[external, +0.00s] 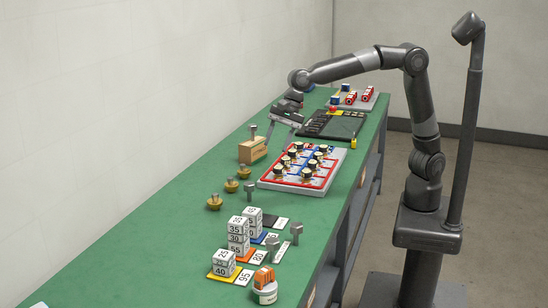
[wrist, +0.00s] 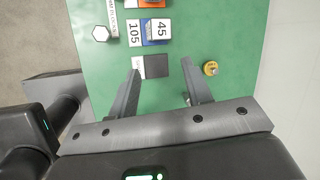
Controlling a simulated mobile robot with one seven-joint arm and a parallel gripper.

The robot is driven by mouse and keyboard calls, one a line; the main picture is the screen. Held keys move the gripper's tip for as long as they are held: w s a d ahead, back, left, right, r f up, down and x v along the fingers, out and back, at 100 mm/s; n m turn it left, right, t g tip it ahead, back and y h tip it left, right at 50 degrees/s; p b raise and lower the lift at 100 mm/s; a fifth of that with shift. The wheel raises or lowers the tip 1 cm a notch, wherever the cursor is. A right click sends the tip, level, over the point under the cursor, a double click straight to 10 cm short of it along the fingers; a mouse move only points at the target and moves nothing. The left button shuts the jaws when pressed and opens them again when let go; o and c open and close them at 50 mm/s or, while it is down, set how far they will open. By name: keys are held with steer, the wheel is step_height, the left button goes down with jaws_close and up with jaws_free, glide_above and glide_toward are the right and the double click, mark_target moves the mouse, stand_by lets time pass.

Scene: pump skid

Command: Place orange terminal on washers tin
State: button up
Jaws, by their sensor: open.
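An orange block with pale markings (external: 264,275), which looks like the orange terminal, sits on top of a round white tin (external: 265,292) at the near end of the green bench in the external view. I cannot read the tin's label. My gripper (external: 279,132) is above the far half of the bench, well away from the tin. Its fingers are spread and nothing shows between them. In the wrist view my gripper (wrist: 160,82) points at the bench, with a dark card (wrist: 155,67) beyond the fingertips. The tin does not show clearly there.
Numbered white blocks (external: 237,236) stand on coloured cards beside grey bolts (external: 296,232). Brass knobs (external: 214,202) line the wall side. A wooden block (external: 252,151), a red-and-blue tray (external: 325,180) and a black tray (external: 350,127) lie farther back. Bare green bench remains at the near left.

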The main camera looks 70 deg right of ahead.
steer(key=s+d+r+n+t+h, duration=0.1)
steer(key=s+d+r+n, duration=0.2)
steer(key=d, duration=0.8)
steer(key=s+d+n, duration=0.4)
steer(key=s+d, duration=0.1)
steer(key=d, duration=0.6)
steer(key=s+d+f+n+h, duration=0.1)
steer(key=s+d+f+n, duration=0.2)
steer(key=s+d, duration=0.4)
steer(key=s+d+f+n+t+h, duration=0.1)
steer(key=s+d+f+n+h, duration=0.1)
steer(key=s+d+n, duration=0.3)
steer(key=s+d+f, duration=0.1)
steer(key=s+d, duration=0.1)
steer(key=s, duration=0.2)
steer(key=shift+s+f+t, duration=0.15)
steer(key=shift+f+t, duration=0.1)
steer(key=shift+t, duration=0.05)
